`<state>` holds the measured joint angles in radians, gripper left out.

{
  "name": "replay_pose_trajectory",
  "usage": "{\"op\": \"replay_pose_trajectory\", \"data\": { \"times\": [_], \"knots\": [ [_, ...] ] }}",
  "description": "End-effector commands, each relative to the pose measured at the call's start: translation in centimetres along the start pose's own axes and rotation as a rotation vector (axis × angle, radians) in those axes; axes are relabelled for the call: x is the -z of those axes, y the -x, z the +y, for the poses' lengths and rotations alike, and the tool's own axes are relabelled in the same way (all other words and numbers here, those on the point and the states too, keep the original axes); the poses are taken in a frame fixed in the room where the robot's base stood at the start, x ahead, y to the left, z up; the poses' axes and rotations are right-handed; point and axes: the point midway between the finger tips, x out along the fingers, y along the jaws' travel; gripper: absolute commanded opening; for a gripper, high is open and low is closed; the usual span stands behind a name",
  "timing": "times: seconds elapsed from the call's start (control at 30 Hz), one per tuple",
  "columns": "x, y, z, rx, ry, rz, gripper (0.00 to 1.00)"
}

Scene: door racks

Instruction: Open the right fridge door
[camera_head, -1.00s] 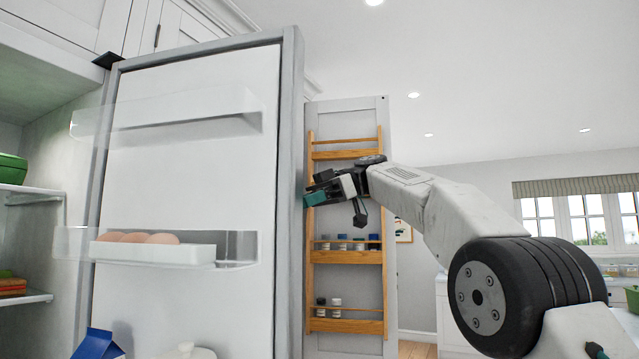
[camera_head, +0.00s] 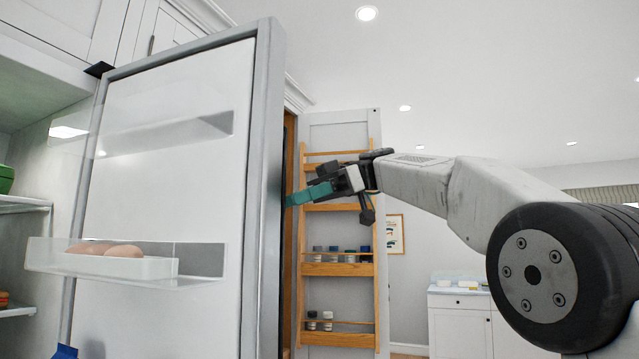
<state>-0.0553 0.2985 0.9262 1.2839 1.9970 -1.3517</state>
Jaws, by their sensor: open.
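The fridge door (camera_head: 175,185) stands swung open at left, its inner face toward me, with clear shelves and a tray of eggs (camera_head: 105,250). Its grey edge (camera_head: 265,190) is on the right side of the panel. My gripper (camera_head: 300,196) is just right of that edge, with its teal fingertip close to it. I cannot tell whether it touches. The gripper is open and holds nothing that I can see. The door's handle and outer face are hidden from this view.
Fridge shelves (camera_head: 22,203) with a green item show at far left. Behind my gripper stands an open cupboard door with a wooden spice rack (camera_head: 338,269) holding jars. A white cabinet (camera_head: 462,325) is at the back right. Upper cabinets are above left.

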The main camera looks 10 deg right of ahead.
Motion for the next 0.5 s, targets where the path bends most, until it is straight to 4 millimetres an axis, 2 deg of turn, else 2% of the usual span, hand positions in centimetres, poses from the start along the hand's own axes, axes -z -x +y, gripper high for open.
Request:
{"op": "replay_pose_trajectory", "data": {
  "times": [0.03,0.1,0.3,0.5],
  "knots": [
    [0.3,0.0,-1.3,0.000,0.003,-0.001,0.36],
    [0.6,-0.2,-2.8,0.000,0.003,-0.001,0.36],
    [1.0,-0.6,-6.5,-0.001,0.002,-0.001,0.36],
    [1.3,-0.9,-8.5,-0.004,0.002,0.000,0.36]
  ]
}}
